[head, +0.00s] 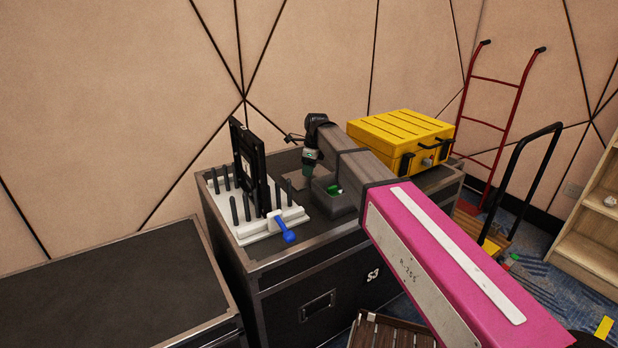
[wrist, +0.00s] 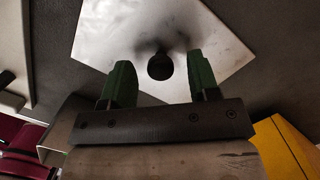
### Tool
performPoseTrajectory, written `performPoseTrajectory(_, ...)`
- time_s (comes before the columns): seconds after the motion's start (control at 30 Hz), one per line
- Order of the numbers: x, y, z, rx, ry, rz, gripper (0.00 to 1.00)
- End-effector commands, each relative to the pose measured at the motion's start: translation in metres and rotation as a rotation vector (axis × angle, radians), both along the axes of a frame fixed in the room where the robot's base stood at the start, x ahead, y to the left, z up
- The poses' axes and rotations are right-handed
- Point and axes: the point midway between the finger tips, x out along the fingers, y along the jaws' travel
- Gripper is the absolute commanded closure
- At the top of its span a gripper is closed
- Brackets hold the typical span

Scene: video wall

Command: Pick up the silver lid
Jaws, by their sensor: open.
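The silver lid (wrist: 205,42) lies flat below my gripper in the wrist view. It is a square metal plate with a round black knob (wrist: 160,66) in its middle. My gripper (wrist: 160,82) is open, with its two green fingers on either side of the knob and gaps to it. In the wrist view I cannot tell how far above the lid the fingertips are. In the head view my gripper (head: 309,163) points down over the black case top, and my arm hides much of what is beneath it.
A white rack (head: 262,232) with black pegs and an upright black frame (head: 249,170) stands left of my gripper, a blue-handled piece (head: 286,233) at its front. A grey open box (head: 333,196) with something green sits close right. A yellow case (head: 392,138) stands behind my arm.

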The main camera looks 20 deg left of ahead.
Motion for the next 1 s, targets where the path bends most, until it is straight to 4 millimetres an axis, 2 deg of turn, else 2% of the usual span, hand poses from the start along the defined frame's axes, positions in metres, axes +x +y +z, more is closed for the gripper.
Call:
performPoseTrajectory(0.1, 0.000, 0.002, -0.011, 0.000, 0.000, 0.000, 0.45)
performPoseTrajectory(0.3, 0.000, 0.002, -0.011, 0.001, -0.001, 0.000, 0.45)
performPoseTrajectory(0.33, 0.000, 0.002, -0.011, 0.001, -0.001, 0.000, 0.48)
performPoseTrajectory(0.4, 0.000, 0.002, -0.011, 0.001, -0.001, 0.000, 0.71)
performPoseTrajectory(0.5, 0.000, 0.002, -0.011, 0.000, -0.001, 0.000, 0.99)
performPoseTrajectory(0.83, 0.000, 0.002, -0.009, 0.001, -0.001, 0.000, 1.00)
performPoseTrajectory(1.0, 0.001, 0.002, 0.011, 0.001, -0.002, 0.000, 1.00)
